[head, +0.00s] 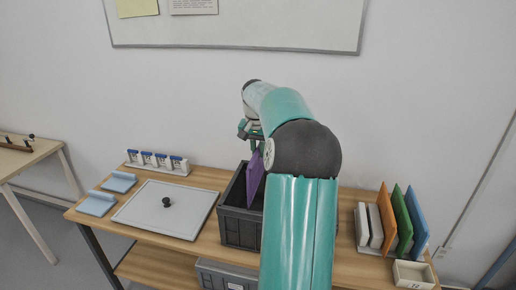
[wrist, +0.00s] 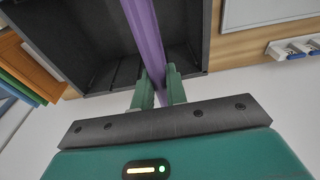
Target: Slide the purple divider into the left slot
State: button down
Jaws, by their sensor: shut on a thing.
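The purple divider (head: 255,177) is a thin panel held on edge at the dark grey crate (head: 239,228) on the table. My gripper (head: 253,147) is shut on its upper edge. In the wrist view the divider (wrist: 146,32) runs between the green fingers (wrist: 160,88) and over the crate's open inside (wrist: 100,35). The divider's lower part overlaps the crate's opening in the head view; I cannot tell how deep it reaches or whether it sits in a slot. My arm hides the crate's right part. The left slot cannot be made out clearly.
A grey lid panel with a black knob (head: 150,212) lies left of the crate, with light blue pieces (head: 97,203) and a row of labelled vials (head: 157,161) around it. Orange, green and blue panels (head: 403,220) stand in a rack at right, beside a small tray (head: 413,274).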

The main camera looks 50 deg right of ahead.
jog(key=shift+f, duration=0.8)
jog(key=shift+f, duration=4.15)
notch_tip(320, 180, down, 9)
dwell(0.9)
jog(key=c, duration=1.3)
grip_release()
